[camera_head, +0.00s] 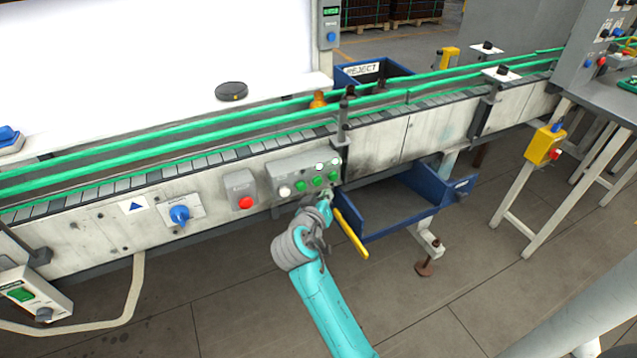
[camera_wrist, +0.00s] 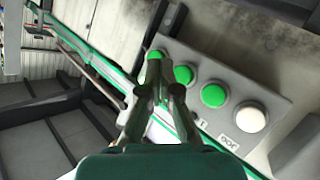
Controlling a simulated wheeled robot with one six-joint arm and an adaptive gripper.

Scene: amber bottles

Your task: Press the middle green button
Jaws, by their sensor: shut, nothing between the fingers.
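A grey button panel (camera_head: 277,172) on the conveyor's side has a row of one white button and three green buttons. The middle green button (camera_head: 317,182) sits between two other green ones; in the wrist view it (camera_wrist: 184,74) shows just right of my fingertips. My gripper (camera_head: 326,198) is below the right end of the row, and in the wrist view its fingers (camera_wrist: 155,68) are shut and empty. They partly cover the end green button (camera_wrist: 154,54), the one farthest from the white button (camera_wrist: 250,117). I cannot tell whether the fingertips touch the panel.
A red button box (camera_head: 241,190) and a blue knob (camera_head: 180,214) are left of the panel. A blue bin (camera_head: 432,202) with a yellow handle (camera_head: 351,234) is close to my gripper's right. Green conveyor rails (camera_head: 230,117) run above, with an amber bottle (camera_head: 318,100) between them.

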